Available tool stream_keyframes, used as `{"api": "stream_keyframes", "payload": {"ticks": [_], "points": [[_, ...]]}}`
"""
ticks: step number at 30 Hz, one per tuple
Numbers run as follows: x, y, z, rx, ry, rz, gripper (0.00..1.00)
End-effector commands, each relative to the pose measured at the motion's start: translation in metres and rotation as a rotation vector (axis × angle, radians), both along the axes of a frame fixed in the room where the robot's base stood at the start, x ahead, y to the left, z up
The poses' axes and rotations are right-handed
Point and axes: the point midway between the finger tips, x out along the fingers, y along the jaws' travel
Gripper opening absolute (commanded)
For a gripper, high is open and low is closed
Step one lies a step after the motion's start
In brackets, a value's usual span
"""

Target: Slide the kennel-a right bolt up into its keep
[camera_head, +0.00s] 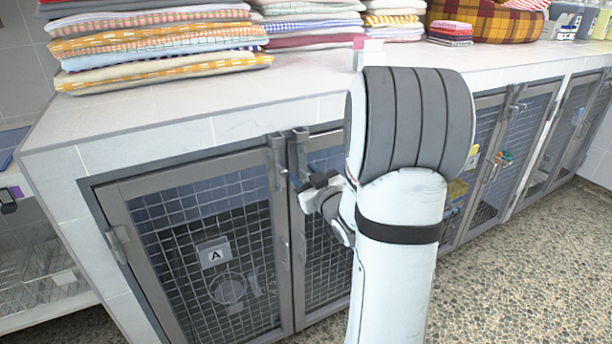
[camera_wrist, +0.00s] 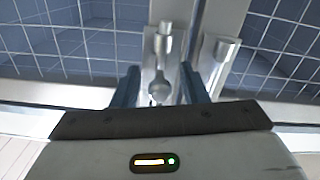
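Kennel A's double doors are shut; the left door (camera_head: 210,250) carries a card with the letter A. Two grey bolts sit side by side at the top, where the doors meet: the left bolt (camera_head: 278,160) and the right bolt (camera_head: 298,153). My gripper (camera_head: 318,190) is in front of the right door, just below and right of the right bolt. In the wrist view my gripper (camera_wrist: 160,88) is open, its dark fingers on either side of the right bolt's rounded knob (camera_wrist: 159,84). Gaps show beside the knob. The left bolt (camera_wrist: 220,52) lies outside the fingers.
Folded towels (camera_head: 155,40) are stacked on the white tiled counter (camera_head: 190,100) above the doors. My arm hides part of the right door and the counter's front. More mesh kennels (camera_head: 520,130) run off to the right. The pebbled floor (camera_head: 520,270) is clear.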

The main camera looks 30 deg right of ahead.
Motion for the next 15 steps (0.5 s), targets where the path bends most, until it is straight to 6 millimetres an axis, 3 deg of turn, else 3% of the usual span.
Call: {"api": "stream_keyframes", "payload": {"ticks": [8,15], "points": [[0.0015,-0.0001,0.0001,0.0,0.0,-0.001,0.4],[0.0013,-0.0004,0.0002,0.0,0.0,-0.001,0.2]]}}
